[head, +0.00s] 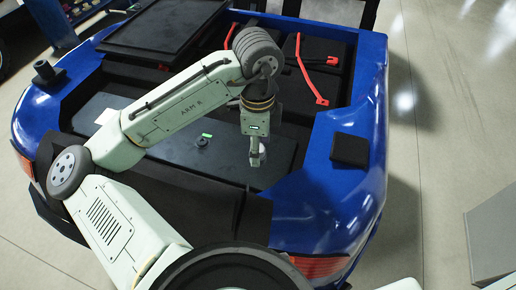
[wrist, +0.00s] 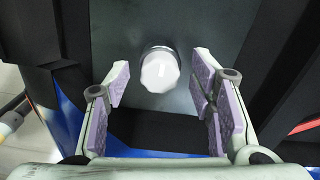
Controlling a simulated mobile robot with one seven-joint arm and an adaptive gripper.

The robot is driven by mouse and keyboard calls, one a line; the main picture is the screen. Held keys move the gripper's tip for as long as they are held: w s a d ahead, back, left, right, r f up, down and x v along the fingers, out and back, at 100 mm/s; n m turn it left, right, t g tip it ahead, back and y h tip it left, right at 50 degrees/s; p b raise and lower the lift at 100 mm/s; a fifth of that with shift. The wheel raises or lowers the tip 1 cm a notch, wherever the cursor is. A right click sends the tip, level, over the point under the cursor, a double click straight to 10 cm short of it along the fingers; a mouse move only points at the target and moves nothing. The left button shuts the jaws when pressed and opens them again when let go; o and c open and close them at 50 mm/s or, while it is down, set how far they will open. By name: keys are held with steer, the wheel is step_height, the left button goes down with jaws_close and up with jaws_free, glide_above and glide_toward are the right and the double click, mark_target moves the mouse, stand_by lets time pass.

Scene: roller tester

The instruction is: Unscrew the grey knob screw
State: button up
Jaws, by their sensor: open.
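The grey knob screw (wrist: 160,70) shows in the wrist view as a pale, rounded head in a metallic collar on a dark grey panel (wrist: 125,32). It lies in line with the gap between my fingertips, slightly beyond them. My gripper (head: 257,158) is open, with its purple-padded fingers on either side of the gap and nothing held. In the head view my gripper hangs pointing down over the dark panel in the open rear of a blue car. I cannot make out the grey knob there; the gripper and arm may hide it.
Red straps (head: 308,72) lie at the back right. The blue bodywork (head: 325,165) rises to the right, with a black block (head: 350,150) on it.

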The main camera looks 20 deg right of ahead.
steer(key=shift+m, duration=0.9)
steer(key=m, duration=1)
jaws_close()
stand_by(0.4)
